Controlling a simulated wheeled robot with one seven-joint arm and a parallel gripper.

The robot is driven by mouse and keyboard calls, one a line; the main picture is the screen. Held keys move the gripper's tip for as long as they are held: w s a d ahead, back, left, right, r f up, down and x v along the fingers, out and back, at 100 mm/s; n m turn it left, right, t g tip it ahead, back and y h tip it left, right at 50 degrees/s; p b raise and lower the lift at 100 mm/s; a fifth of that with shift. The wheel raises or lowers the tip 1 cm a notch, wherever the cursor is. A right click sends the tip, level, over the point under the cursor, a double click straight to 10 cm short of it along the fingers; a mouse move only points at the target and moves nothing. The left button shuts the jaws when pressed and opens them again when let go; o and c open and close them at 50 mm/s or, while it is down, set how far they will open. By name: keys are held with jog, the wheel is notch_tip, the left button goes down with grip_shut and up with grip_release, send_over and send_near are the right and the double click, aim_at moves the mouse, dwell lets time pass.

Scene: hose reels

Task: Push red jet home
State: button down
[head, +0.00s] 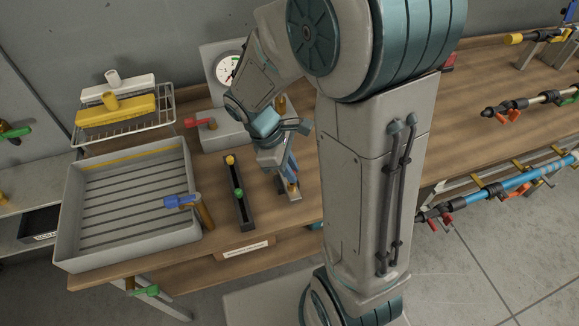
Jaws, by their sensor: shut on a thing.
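My gripper (284,166) is in the middle of the head view, pointing down over the wooden bench. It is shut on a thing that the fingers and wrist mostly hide. Just below the fingertips is a small grey fixture with a brass-coloured part (293,187); I cannot tell whether the held thing touches it. I cannot make out a red jet for certain. A dark narrow rack (244,214) left of the gripper holds a yellow-topped piece (231,160) and a green-topped piece (238,193). A red lever (201,122) is on the grey block below a gauge.
A grey ribbed tray (72,215) fills the bench's left side. The round gauge (228,69) stands behind my wrist. My arm hides the bench's middle.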

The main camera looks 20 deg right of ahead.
jog(key=shift+f+b, duration=0.85)
jog(key=shift+f, duration=0.4)
jog(key=c, duration=1.3)
grip_release()
jog(key=shift+o, duration=0.2)
jog(key=shift+r, duration=0.1)
jog(key=v, duration=1.3)
jog(key=shift+r, duration=0.25)
jog(key=shift+a, duration=0.1)
jog(key=s+d+m+t+y, duration=0.4)
jog(key=s+m+t, duration=0.1)
jog(key=s+m, duration=0.5)
jog(key=shift+d+f+m, duration=0.35)
jog(key=shift+m, duration=0.65)
